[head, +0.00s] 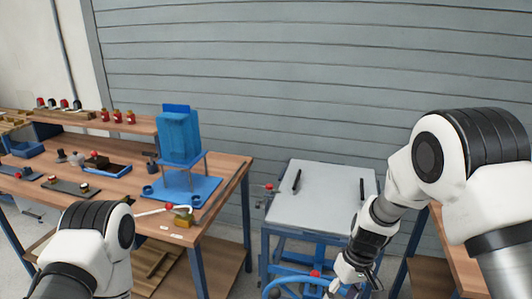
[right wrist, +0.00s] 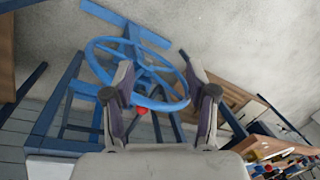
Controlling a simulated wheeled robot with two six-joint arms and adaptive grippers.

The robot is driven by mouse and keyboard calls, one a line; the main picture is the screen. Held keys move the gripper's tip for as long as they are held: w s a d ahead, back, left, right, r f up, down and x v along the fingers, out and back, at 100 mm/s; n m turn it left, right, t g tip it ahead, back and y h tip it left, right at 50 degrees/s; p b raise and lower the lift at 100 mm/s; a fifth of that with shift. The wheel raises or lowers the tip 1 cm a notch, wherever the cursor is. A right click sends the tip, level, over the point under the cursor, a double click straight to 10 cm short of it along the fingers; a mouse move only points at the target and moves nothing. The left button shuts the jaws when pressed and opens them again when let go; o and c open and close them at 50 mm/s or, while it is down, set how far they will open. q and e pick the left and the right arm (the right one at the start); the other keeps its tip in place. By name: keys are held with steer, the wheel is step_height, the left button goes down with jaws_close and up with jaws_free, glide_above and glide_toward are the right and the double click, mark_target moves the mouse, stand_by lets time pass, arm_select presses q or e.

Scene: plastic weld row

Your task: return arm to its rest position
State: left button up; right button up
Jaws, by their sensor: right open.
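My right arm reaches down from the right side of the head view. Its gripper (head: 352,286) is low in front of the grey-topped table, near a blue handwheel (head: 284,280). In the right wrist view my right gripper (right wrist: 163,84) has its two fingers apart and nothing between them. The blue handwheel (right wrist: 97,64) shows behind the fingers there; I cannot tell the distance. My left arm shows at the lower left of the head view, but its gripper is out of the picture.
A grey-topped table (head: 320,207) on a blue frame carries two dark handles. A wooden workbench (head: 222,170) on the left holds a blue machine (head: 178,135) and several small parts. Another wooden bench (head: 438,232) is at the right. A grey slatted wall stands behind.

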steer(key=s+d+f+m+g+h, duration=0.1)
steer(key=s+d+f, duration=0.2)
steer(key=s+f, duration=0.5)
steer(key=s+d+f+g, duration=0.15)
steer(key=s+f, duration=0.25)
steer(key=s, duration=0.8)
steer(key=s+d+f+m+h, duration=0.1)
steer(key=s+d+f, duration=0.4)
steer(key=s, duration=0.5)
arm_select(q)
steer(key=shift+w+f, duration=0.15)
steer(key=shift+w, duration=0.25)
arm_select(e)
steer(key=w+t, duration=0.1)
steer(key=w+a+m+t, duration=0.1)
steer(key=w, duration=0.1)
steer(key=w+a+t, duration=0.1)
steer(key=shift+w+f+m+t, duration=0.2)
steer(key=shift+f+m+t, duration=0.05)
steer(key=shift+f+m, duration=0.15)
